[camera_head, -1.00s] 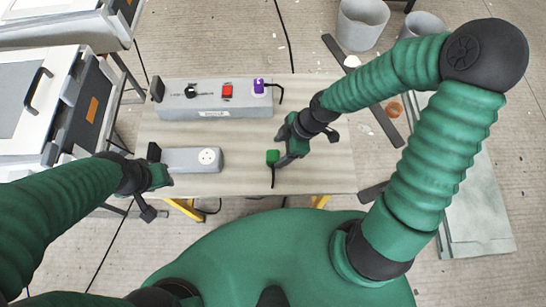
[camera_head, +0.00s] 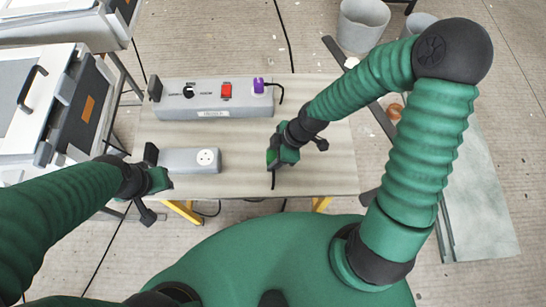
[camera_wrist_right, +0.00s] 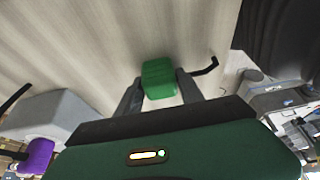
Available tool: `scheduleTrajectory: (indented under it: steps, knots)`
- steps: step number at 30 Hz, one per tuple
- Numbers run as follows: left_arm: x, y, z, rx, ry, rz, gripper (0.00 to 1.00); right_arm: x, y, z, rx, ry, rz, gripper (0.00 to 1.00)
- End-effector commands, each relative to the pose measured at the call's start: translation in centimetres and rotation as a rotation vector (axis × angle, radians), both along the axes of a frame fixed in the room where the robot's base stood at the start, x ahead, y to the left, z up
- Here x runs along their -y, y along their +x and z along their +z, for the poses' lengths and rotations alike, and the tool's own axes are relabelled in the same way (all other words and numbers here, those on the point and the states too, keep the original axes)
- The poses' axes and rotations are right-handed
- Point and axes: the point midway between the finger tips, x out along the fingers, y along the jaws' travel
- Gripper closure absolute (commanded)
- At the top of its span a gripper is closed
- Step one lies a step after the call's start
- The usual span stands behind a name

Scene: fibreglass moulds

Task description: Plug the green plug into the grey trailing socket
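The grey trailing socket (camera_head: 178,161) lies on the table at centre left, with a round white outlet face (camera_head: 207,156) near its right end. My right gripper (camera_head: 274,158) is over the table to the right of the socket, at the green plug. In the right wrist view, the green plug (camera_wrist_right: 158,80) lies between the tips of my open right gripper (camera_wrist_right: 160,92). A black cord runs from the plug in the head view. My left gripper (camera_head: 162,180) is beside the left end of the socket; its fingers are too unclear to tell their opening.
A longer grey box (camera_head: 213,101) stands at the back of the table with a black knob, a red switch (camera_head: 226,91) and a purple plug (camera_head: 259,86). The table (camera_head: 325,170) is clear right of my right gripper. Grey buckets (camera_head: 362,24) stand on the floor beyond.

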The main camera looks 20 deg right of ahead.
Motion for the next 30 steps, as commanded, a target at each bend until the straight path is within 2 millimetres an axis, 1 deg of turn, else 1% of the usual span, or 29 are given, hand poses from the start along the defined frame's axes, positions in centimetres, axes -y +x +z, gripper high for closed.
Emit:
scheduleTrajectory:
  steps: [1, 6, 9, 15, 19, 23, 26, 30]
  knots:
    - [0.0, 0.0, 0.0, 0.0, 0.0, 0.0, 0.64, 0.0, 0.0, 0.0, 0.0, 0.0, 0.0, 0.63]
    - [0.0, 0.0, 0.0, 0.0, 0.0, 0.0, 0.64, 0.0, 0.0, 0.0, 0.0, 0.0, 0.0, 0.86]
    - [0.0, 0.0, 0.0, 0.0, 0.0, 0.0, 0.64, 0.0, 0.0, 0.0, 0.0, 0.0, 0.0, 0.96]
    - [0.0, 0.0, 0.0, 0.0, 0.0, 0.0, 0.64, 0.0, 0.0, 0.1, 0.0, 0.0, 0.0, 0.96]
    - [0.0, 0.0, 0.3, 0.0, 0.0, 0.0, 0.64, 0.0, 0.0, 0.7, 0.0, 0.0, 0.001, 0.96]
    - [0.0, 0.0, 1.0, 0.0, 0.0, 0.0, 0.64, 0.1, 0.1, 2.2, 0.003, -0.001, -0.001, 0.96]
    - [0.0, 0.0, 1.8, 0.0, 0.0, 0.0, 0.64, 0.1, 0.1, 3.9, 0.004, -0.001, -0.002, 0.96]
    - [0.0, 0.0, 2.0, 0.0, 0.0, 0.0, 0.64, 0.0, -2.7, 4.0, -0.004, 0.0, -0.001, 0.96]
